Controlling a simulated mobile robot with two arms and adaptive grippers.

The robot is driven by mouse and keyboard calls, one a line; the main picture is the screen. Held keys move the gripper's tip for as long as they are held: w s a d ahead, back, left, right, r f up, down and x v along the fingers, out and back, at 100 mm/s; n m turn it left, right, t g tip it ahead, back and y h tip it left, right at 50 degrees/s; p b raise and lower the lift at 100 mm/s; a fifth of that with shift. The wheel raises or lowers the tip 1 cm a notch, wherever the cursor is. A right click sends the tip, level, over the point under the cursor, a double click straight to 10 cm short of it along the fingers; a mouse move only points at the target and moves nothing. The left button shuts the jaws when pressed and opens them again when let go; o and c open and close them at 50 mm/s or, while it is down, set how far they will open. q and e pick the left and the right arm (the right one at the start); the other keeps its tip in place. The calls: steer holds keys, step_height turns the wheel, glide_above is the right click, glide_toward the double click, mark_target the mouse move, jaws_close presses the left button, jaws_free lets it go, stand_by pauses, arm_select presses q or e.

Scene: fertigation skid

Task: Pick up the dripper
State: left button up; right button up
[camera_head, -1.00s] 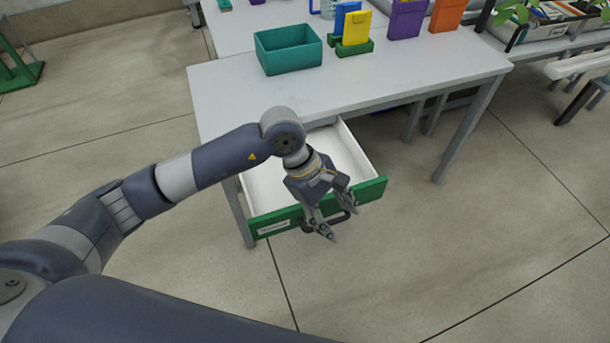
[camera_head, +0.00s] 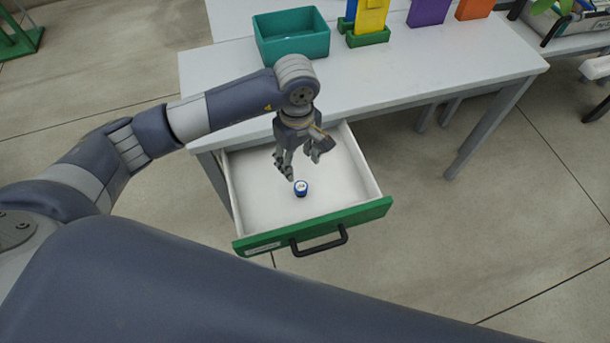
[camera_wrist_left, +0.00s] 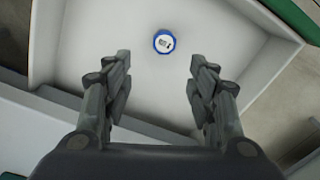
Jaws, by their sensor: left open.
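The dripper (camera_head: 301,188), a small round blue piece with a whitish top, lies on the white floor of the open drawer (camera_head: 255,200). It also shows in the left wrist view (camera_wrist_left: 164,41), ahead of and between the two fingers, apart from them. My left gripper (camera_head: 302,172) is open and empty, over the drawer and just behind the dripper in the head view. Its two spread fingers also show in the left wrist view (camera_wrist_left: 162,75). My right gripper is not in view.
The drawer has a green front with a black handle (camera_head: 319,243). The grey table (camera_head: 400,75) stands over the drawer's back. On it are a teal bin (camera_head: 291,40), a green holder with a yellow card (camera_head: 370,18), and purple and orange pieces. Open floor lies to the right.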

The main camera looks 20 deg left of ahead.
mark_target(300, 185)
arm_select(q)
steer(key=f, duration=0.2)
steer(key=s+f, duration=0.1)
steer(key=f, duration=0.1)
steer(key=shift+f+p, duration=0.3)
steer(key=shift+p, duration=0.05)
step_height(300, 185, down, 5)
steer(key=shift+d+r+p, duration=0.15)
steer(key=shift+r+p, duration=0.05)
steer(key=shift+p, duration=0.2)
steer(key=c, duration=0.8)
steer(key=shift+c, duration=0.4)
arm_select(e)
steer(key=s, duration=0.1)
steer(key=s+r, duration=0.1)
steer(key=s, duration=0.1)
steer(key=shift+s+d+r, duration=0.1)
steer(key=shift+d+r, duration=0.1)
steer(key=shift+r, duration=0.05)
